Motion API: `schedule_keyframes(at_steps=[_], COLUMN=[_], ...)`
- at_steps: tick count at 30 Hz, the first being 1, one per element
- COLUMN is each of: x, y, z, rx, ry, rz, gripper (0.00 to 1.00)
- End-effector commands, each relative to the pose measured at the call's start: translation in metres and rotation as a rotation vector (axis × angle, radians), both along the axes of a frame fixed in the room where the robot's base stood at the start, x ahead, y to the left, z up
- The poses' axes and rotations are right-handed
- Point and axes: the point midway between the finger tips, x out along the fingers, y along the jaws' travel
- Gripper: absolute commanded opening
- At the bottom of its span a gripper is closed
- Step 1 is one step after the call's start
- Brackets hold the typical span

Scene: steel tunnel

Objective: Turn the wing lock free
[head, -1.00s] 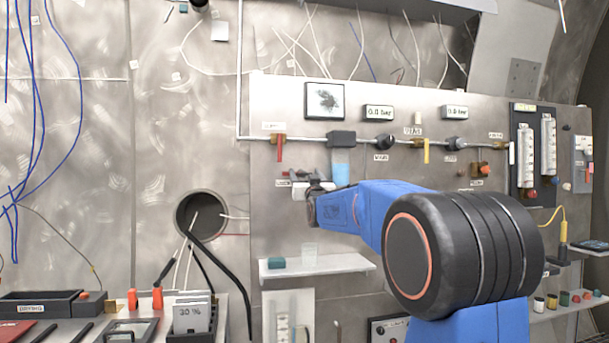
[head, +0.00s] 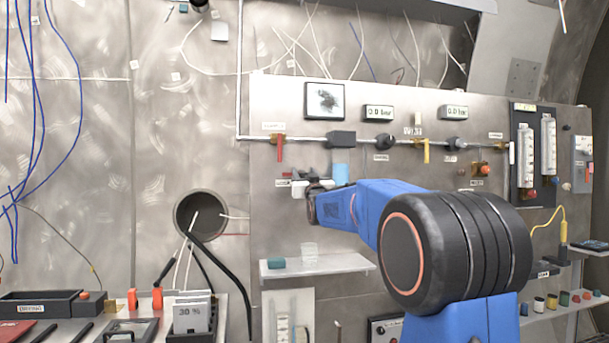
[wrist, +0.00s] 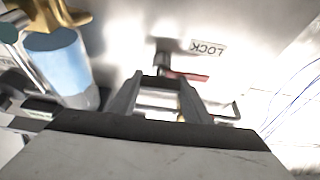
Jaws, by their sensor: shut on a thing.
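The wing lock (wrist: 187,75) shows in the wrist view as a red bar with a dark hub at its left end, against the steel panel. An upside-down white LOCK label (wrist: 208,47) is just above it. My gripper (wrist: 160,84) reaches to the hub with its two dark fingers and is shut on the lock; the fingertips hide part of it. In the head view my gripper (head: 311,190) is at the panel, below the pipe. There the wing lock is small and partly hidden by the gripper and wrist.
A light blue cylinder (wrist: 62,65) stands close to the left of my gripper in the wrist view. In the head view, a pipe with a red lever (head: 280,150) and a yellow lever (head: 426,152) runs above. A shelf (head: 335,267) with a clear cup (head: 309,249) is below.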

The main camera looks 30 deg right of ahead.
Motion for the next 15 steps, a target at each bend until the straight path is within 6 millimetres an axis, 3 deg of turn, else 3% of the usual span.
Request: schedule_keyframes(at_steps=[15], x=[0.0001], y=[-0.0001], z=[-0.0011], rx=[-0.366], ry=[0.107], rz=[-0.002], gripper=[0.21])
